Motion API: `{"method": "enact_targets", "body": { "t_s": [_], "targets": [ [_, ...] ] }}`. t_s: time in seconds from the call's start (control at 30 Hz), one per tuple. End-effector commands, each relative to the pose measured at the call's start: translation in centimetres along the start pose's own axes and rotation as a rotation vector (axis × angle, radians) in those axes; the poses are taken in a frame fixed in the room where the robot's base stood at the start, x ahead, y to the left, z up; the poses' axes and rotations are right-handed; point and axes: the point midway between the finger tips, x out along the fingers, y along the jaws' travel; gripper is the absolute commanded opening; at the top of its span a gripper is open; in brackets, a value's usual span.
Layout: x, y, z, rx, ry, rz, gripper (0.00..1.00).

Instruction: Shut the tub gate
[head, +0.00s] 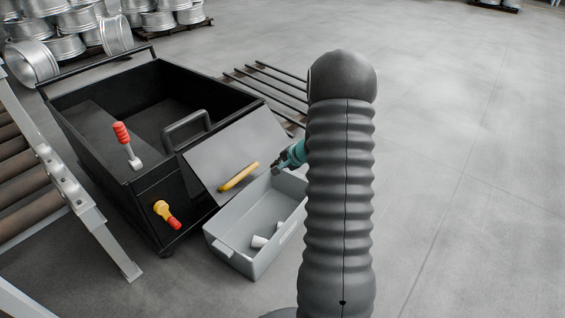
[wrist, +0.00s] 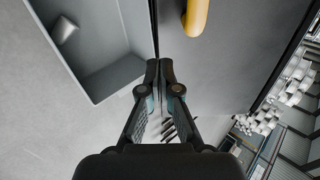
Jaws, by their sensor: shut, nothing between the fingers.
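The black tub (head: 85,168) stands left of centre. Its gate, a flat grey panel (head: 225,150), slants outward from the tub side and is open. A yellow bar handle (head: 239,177) sits near the gate's outer edge; it also shows in the wrist view (wrist: 196,15). My gripper (head: 277,168) is shut and empty beside the gate's outer edge, above the grey bin. In the wrist view its fingertips (wrist: 159,66) lie along the gate's edge; I cannot tell whether they touch. My arm hides what lies right behind it.
The grey bin (head: 222,240) with white pieces (head: 259,241) stands below the gate. A red-handled lever (head: 122,133) and a yellow-red knob (head: 167,213) are on the tub. A roller conveyor (head: 85,205) is at left. Floor at right is clear.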

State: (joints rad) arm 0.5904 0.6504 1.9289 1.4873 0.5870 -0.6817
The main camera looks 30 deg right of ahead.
Motion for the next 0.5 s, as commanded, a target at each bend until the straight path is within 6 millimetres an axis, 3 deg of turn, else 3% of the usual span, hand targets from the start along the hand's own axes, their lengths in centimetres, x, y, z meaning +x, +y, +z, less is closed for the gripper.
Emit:
{"method": "enact_targets", "body": {
  "t_s": [0.2, 0.5],
  "targets": [
    [4.2, 0.0, 0.1, 0.000, -0.003, 0.001, 0.00],
    [7.3, -0.1, 0.1, -0.001, -0.001, -0.001, 0.00]
  ]
}}
